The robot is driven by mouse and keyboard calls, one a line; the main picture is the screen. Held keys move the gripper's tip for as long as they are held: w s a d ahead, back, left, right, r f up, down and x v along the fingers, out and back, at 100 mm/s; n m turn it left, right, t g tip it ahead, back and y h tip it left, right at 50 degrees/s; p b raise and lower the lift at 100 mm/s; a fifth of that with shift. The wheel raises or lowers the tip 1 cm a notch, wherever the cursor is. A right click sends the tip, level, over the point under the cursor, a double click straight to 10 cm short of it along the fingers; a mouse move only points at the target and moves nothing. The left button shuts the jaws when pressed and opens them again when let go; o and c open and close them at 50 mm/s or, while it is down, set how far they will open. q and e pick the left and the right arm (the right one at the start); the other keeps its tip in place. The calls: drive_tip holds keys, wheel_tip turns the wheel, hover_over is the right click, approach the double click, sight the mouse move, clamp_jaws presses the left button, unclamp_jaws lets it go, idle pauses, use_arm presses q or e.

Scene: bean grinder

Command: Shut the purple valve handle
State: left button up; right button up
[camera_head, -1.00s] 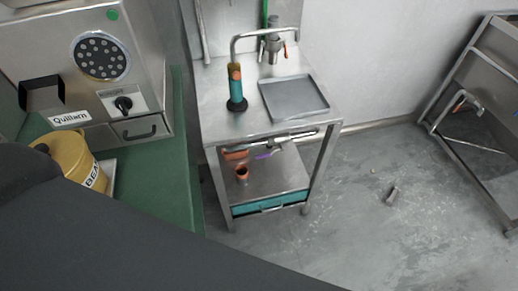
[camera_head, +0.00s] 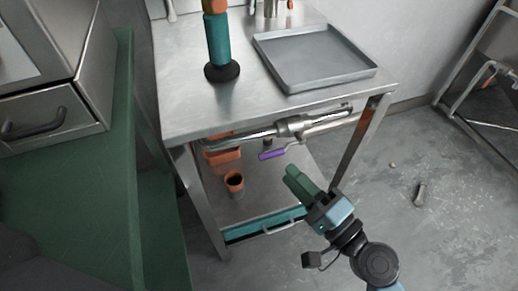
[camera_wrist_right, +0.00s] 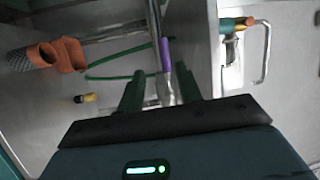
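The purple valve handle (camera_head: 271,155) sticks out to the lower left from a valve on the metal pipe (camera_head: 295,128) under the steel table's top. My right gripper (camera_head: 292,172) is just below and to the right of the handle, apart from it, with its green fingers pointing up toward it. In the right wrist view the purple handle (camera_wrist_right: 165,55) shows ahead, between the lines of the two fingers (camera_wrist_right: 160,85). The fingers are spread with nothing between them. My left gripper is not in view.
The steel table (camera_head: 190,110) bears a teal cylinder (camera_head: 219,45) and a grey tray (camera_head: 315,60). A green counter (camera_head: 90,210) stands at left. Floor at right is mostly open.

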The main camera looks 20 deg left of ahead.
sight(271, 154)
drive_tip(key=shift+w+a+r+y, duration=0.4)
drive_tip(key=shift+a+y, duration=0.05)
drive_tip(key=shift+y, duration=0.05)
drive_tip(key=x, duration=0.7)
drive_tip(key=shift+w+a, duration=0.15)
drive_tip(key=shift+a, duration=0.15)
drive_tip(key=shift+c, duration=0.2)
clamp_jaws()
